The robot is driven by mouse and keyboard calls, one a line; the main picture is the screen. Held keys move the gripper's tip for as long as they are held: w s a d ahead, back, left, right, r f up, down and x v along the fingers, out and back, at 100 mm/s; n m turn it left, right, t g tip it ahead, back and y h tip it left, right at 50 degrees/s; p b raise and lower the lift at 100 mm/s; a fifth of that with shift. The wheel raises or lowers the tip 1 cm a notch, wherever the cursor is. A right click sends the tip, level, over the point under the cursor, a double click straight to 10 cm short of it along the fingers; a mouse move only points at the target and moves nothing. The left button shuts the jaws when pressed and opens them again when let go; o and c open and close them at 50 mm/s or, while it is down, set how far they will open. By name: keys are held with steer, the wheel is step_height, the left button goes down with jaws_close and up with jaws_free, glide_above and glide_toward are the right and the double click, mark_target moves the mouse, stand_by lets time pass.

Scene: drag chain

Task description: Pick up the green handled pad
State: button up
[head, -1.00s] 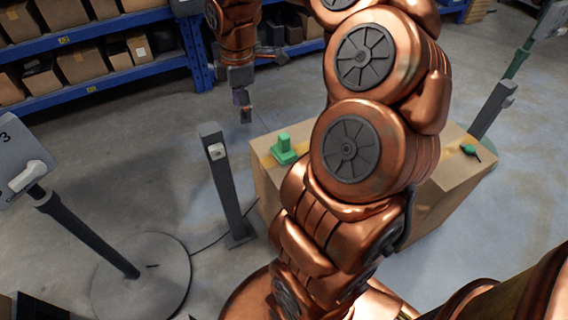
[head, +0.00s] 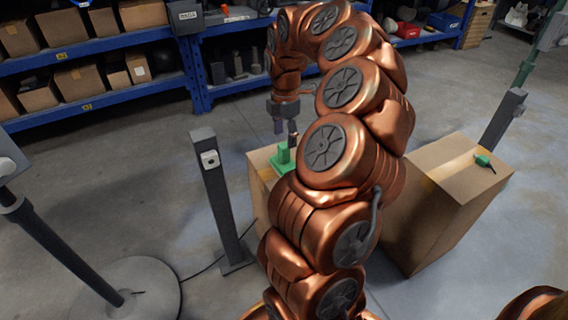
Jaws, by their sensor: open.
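The green handled pad (head: 283,158) has a flat base and an upright handle. It sits on top of the left cardboard box (head: 259,166), near its back edge. My gripper (head: 285,136) is open and points down close to the pad's handle, slightly above it. I cannot tell whether a finger touches the handle. My copper arm arches over and hides the right part of this box.
A second cardboard box (head: 455,185) at the right carries a small green item (head: 483,160) with a dark tip. A grey post (head: 218,195) stands just left of the pad's box. Blue shelves (head: 120,97) with cartons line the back.

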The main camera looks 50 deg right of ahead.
mark_target(284, 144)
step_height(284, 144, down, 5)
steer(key=shift+w+a+r+b, duration=0.1)
steer(key=shift+r+b, duration=0.1)
steer(key=shift+b, duration=0.75)
jaws_close()
